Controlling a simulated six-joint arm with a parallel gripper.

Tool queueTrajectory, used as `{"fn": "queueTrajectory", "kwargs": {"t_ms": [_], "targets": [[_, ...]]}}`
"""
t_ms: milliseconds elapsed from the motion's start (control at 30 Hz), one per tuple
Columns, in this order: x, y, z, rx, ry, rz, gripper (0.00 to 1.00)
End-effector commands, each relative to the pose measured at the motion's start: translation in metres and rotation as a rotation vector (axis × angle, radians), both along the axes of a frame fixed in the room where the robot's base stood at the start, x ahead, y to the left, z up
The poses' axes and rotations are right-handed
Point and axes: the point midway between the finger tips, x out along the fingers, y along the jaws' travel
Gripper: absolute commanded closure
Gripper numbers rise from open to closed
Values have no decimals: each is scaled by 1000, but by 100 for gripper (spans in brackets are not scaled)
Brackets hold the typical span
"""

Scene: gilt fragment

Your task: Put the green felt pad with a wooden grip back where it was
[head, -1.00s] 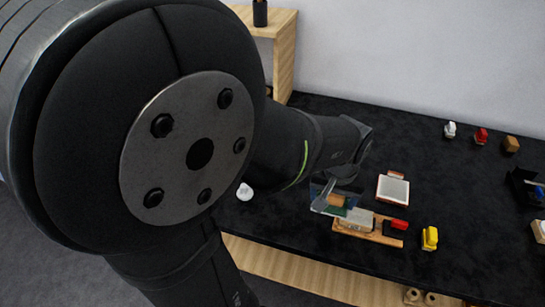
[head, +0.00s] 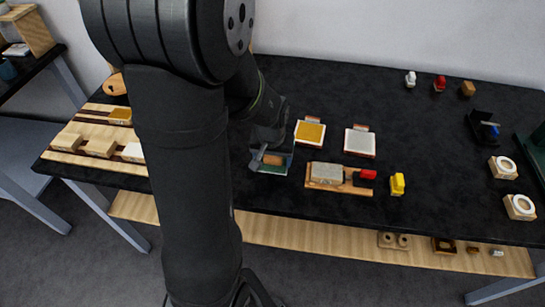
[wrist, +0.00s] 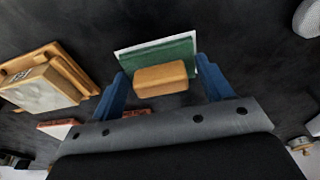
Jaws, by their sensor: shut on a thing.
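The green felt pad (wrist: 165,55) is in the wrist view, flat, with a thin white edge along its far side. Its block-shaped wooden grip (wrist: 162,78) sits between the blue fingers of my gripper (wrist: 161,86), which is shut on it. In the head view the pad (head: 264,167) and my gripper (head: 270,160) show near the table's front edge, left of a wooden board (head: 340,189). The fingers partly cover the pad there. I cannot tell whether the pad touches the dark table.
On the board is a grey block (head: 327,173), with a red piece (head: 366,175) beside it. A gold-topped tray (head: 310,131) and a grey-topped tray (head: 360,142) stand behind. A wooden rack (head: 72,157) with several pads lies left, partly hidden by my arm. A yellow piece (head: 397,183) stands right.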

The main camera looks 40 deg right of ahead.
Motion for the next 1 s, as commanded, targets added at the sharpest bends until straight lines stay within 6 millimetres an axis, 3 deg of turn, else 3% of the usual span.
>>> {"fn": "queueTrajectory", "kwargs": {"t_ms": [300,333,433,767,1000], "targets": [[0,0,-3,1,1,0,46],[0,0,-3,1,1,0,26],[0,0,-3,1,1,0,6],[0,0,-1,-1,-1,0,6],[-2,2,24,-3,-3,0,6]]}}
